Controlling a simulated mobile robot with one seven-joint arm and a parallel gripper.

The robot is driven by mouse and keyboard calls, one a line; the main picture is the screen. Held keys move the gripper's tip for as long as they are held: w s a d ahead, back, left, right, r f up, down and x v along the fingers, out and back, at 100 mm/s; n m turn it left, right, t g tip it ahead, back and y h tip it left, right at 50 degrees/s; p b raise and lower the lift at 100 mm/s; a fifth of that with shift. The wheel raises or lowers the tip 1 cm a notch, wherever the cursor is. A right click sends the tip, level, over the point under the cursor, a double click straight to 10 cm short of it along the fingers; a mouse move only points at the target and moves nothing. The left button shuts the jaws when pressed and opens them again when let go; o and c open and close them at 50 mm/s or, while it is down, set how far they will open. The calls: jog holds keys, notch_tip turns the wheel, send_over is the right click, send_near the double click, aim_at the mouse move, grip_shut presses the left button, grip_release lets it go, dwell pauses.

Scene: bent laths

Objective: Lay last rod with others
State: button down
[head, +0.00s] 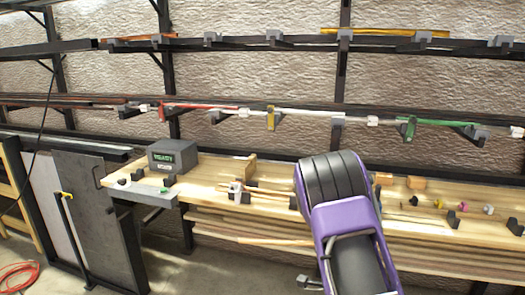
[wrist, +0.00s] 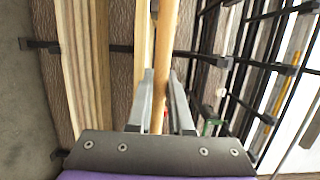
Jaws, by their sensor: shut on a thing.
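My gripper (wrist: 161,78) is shut on a pale wooden rod (wrist: 167,30), which runs up and out of the wrist view between the two grey fingers. In the head view my purple arm hides the gripper. A pale rod end (head: 272,242) sticks out left of the arm, in front of the bench edge; it appears to be the held rod. Other thin wooden rods (head: 275,191) lie on the workbench (head: 210,200), beside a grey clamp-like block (head: 237,192). Their right ends are hidden behind my arm.
A dark box (head: 173,156) with a green display stands on the bench's left part. Small grey blocks and coloured pieces (head: 488,209) sit on the right part. Wall racks with long bars (head: 300,113) run behind. Stacked boards (head: 430,262) lie under the bench top.

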jog(key=s+a+f+y, duration=0.1)
jog(key=s+a+f, duration=0.1)
jog(key=s+a, duration=0.2)
jog(key=shift+s+n, duration=0.3)
jog(key=shift+s, duration=0.85)
jog(key=shift+w+a, duration=0.15)
jog(key=shift+a, duration=0.05)
